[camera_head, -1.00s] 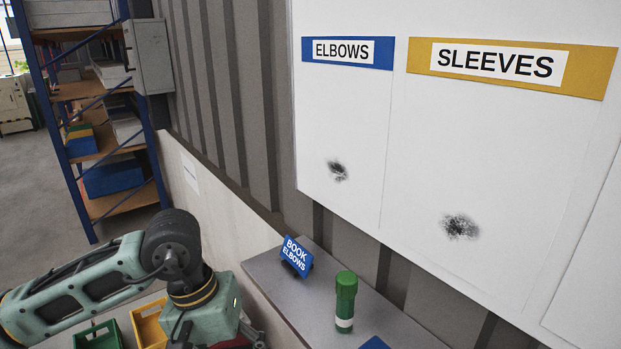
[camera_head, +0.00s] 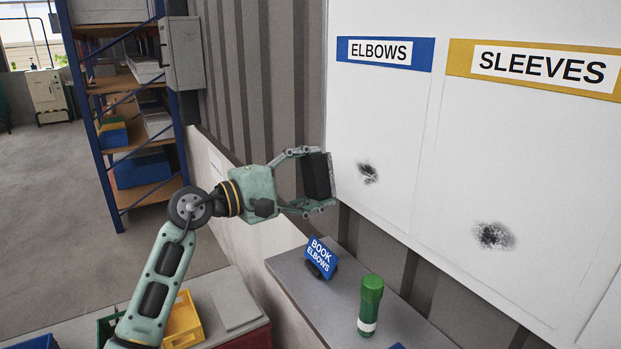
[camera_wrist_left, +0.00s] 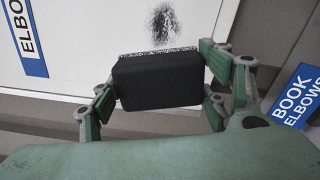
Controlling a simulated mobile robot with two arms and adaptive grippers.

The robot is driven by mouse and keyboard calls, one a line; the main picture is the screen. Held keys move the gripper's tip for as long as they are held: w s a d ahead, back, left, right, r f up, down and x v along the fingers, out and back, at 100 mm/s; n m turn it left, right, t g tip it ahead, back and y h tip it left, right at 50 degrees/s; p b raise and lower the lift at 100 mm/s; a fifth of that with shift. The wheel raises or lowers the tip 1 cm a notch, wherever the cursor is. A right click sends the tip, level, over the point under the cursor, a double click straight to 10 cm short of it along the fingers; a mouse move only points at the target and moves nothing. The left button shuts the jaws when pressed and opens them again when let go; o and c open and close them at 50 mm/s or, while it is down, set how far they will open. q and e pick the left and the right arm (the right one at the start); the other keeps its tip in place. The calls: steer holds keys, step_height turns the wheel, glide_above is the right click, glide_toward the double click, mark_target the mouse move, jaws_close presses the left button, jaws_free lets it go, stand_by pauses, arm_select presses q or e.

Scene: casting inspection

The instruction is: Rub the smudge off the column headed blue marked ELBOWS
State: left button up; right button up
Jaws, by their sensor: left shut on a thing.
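The white board (camera_head: 385,120) has a column with a blue header marked ELBOWS (camera_head: 384,51). A dark smudge (camera_head: 368,173) lies low in that column; it also shows in the left wrist view (camera_wrist_left: 163,22). My left gripper (camera_head: 318,178) is shut on a black eraser block (camera_head: 316,176) with a pale speckled face turned to the board. In the left wrist view the eraser (camera_wrist_left: 158,82) sits between both fingers. The eraser is left of the smudge in the head view; whether it touches the board I cannot tell. My right gripper is not in view.
A yellow-headed SLEEVES column (camera_head: 537,67) with its own smudge (camera_head: 493,235) is to the right. Below, a grey ledge (camera_head: 345,300) holds a blue BOOK ELBOWS sign (camera_head: 320,257) and a green marker-like cylinder (camera_head: 371,305). A yellow crate (camera_head: 183,322) stands lower left.

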mark_target(327, 173)
arm_select(q)
steer(key=p+x, duration=0.1)
steer(key=x, duration=0.2)
steer(key=shift+s+d+r, duration=0.1)
steer(key=shift+d+r, duration=0.05)
steer(key=shift+d, duration=0.1)
steer(key=shift+x, duration=1.05)
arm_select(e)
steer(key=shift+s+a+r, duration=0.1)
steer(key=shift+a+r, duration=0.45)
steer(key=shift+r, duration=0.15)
arm_select(q)
steer(key=shift+w+d, duration=0.35)
steer(key=shift+d, duration=0.1)
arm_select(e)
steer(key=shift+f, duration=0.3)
arm_select(q)
steer(key=shift+w+d+b, duration=0.25)
steer(key=shift+b, duration=0.05)
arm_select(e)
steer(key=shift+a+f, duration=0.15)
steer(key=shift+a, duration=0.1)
arm_select(q)
steer(key=shift+s, duration=0.1)
